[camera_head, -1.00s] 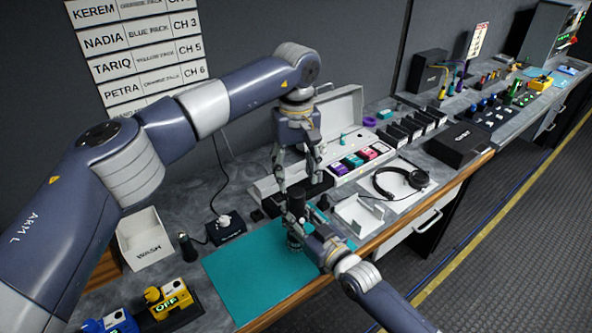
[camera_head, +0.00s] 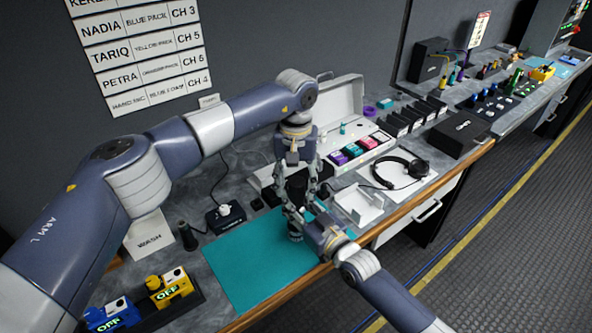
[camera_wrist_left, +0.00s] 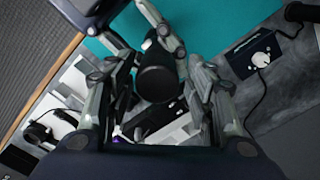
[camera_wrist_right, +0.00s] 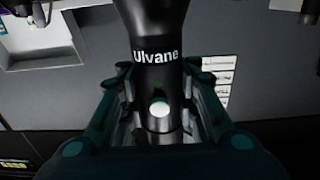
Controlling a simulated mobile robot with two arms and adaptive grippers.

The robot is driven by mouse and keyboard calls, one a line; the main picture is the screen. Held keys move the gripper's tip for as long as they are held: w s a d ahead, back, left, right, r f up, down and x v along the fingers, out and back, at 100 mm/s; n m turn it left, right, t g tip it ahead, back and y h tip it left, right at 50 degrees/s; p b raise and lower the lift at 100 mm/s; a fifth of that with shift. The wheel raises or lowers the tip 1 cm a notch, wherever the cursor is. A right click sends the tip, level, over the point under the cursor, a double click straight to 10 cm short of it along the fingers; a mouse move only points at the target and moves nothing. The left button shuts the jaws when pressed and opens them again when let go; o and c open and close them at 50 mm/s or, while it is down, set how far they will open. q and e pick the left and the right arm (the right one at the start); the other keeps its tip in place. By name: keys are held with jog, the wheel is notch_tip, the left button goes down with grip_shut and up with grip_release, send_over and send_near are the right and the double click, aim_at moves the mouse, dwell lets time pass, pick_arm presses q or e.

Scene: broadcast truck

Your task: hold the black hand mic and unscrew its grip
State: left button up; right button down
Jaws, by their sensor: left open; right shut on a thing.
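The black hand mic (camera_head: 296,186) stands upright over the teal mat (camera_head: 258,262). My right gripper (camera_head: 300,214) is shut on its body from the front right; in the right wrist view the mic (camera_wrist_right: 155,75) shows white "Ulvane" lettering and a pale round button. My left gripper (camera_head: 296,182) points down from above, open, with its fingers on either side of the mic's top. In the left wrist view the mic's round dark end (camera_wrist_left: 156,84) lies between the open left fingers (camera_wrist_left: 160,95). Contact with them cannot be told.
A white case with colored packs (camera_head: 355,150), a white tray (camera_head: 358,204) and headphones (camera_head: 403,172) are at right. The mat's left part is clear.

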pick_arm(q)
jog(key=shift+f, duration=0.5)
jog(key=shift+c, duration=0.3)
